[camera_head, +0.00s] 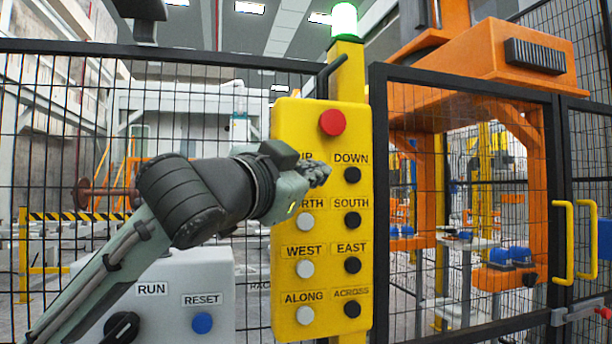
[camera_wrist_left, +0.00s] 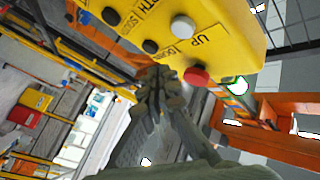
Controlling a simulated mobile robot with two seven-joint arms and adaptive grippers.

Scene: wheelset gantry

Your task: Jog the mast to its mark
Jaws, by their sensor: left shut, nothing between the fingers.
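A yellow push-button panel (camera_head: 283,235) hangs upright on a yellow post, with labelled pairs of white and black buttons. My left gripper (camera_head: 320,172) is shut and empty in front of its upper part, hiding the UP button in the head view. The black DOWN button (camera_head: 351,174) shows just right of the fingertips. In the left wrist view the white UP button (camera_wrist_left: 183,27) is in sight and the gripper fingers (camera_wrist_left: 168,78) appear below the panel's edge. I cannot tell whether they touch it. The mast and its mark cannot be made out. My right gripper is out of view.
A red button (camera_head: 332,122) tops the panel, and a lit green lamp (camera_head: 344,19) stands above. A grey box (camera_head: 232,275) with RUN and RESET controls is at lower left. Black mesh fencing (camera_head: 456,78) stands behind, with orange gantry machinery (camera_head: 500,62) beyond it.

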